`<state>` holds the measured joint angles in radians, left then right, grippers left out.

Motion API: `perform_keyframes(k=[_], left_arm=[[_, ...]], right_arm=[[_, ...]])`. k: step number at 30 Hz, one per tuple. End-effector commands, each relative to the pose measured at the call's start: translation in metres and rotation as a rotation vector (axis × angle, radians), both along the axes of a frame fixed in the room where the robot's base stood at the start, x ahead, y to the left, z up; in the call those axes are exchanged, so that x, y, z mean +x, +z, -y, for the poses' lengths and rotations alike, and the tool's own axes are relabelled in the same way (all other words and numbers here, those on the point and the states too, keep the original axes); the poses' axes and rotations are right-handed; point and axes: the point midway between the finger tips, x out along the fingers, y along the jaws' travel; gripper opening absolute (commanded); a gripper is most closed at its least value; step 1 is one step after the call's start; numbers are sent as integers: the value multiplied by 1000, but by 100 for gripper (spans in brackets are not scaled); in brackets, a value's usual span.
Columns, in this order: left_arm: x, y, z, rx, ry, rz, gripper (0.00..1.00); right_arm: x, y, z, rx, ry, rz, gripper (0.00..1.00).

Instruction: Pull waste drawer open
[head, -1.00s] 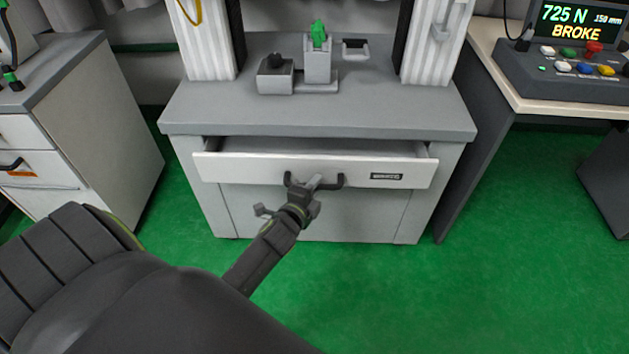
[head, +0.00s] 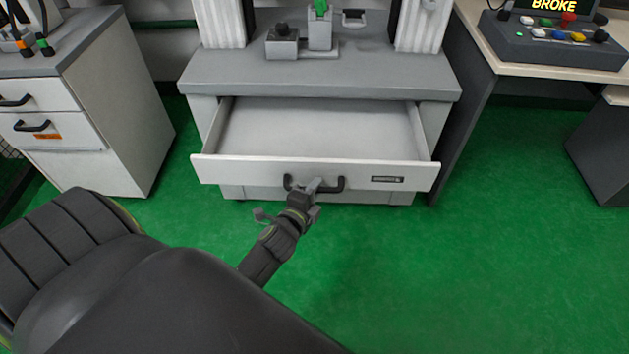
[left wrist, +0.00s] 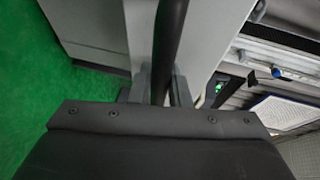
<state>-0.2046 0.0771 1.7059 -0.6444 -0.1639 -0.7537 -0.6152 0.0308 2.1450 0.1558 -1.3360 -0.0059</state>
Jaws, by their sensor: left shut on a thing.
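The waste drawer (head: 250,170) is a wide white drawer under the grey machine bench. It stands well open, and the part of its inside that shows is empty. Its dark bar handle (head: 337,186) is on the front panel, left of a small label. My left gripper (head: 314,187) is shut on the middle of the handle. In the left wrist view the handle (left wrist: 170,45) runs between the two fingers of the gripper (left wrist: 161,85). My right gripper is in neither view.
The bench (head: 320,77) carries a small fixture with a green piece (head: 320,6). A white cabinet (head: 110,130) with drawers stands at the left. A desk with a button console (head: 560,42) is at the right. The green floor (head: 500,270) is clear at front right.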

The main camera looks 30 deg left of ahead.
Motion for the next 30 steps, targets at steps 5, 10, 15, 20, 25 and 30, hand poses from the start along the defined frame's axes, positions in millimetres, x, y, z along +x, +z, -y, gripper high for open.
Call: perform_keyframes(k=[5, 10, 15, 20, 25, 30], left_arm=[[0, 0, 0, -1, -1, 1, 0], [0, 0, 0, -1, -1, 1, 33], [0, 0, 0, -1, -1, 1, 38], [-1, 0, 0, -1, -1, 0, 38], [-16, 3, 2, -1, 0, -1, 38], [-48, 10, 7, -2, 1, -3, 38]], right_arm=[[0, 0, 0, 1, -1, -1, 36], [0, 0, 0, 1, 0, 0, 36], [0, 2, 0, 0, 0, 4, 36], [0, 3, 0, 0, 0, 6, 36], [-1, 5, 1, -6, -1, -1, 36], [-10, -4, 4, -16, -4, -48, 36]])
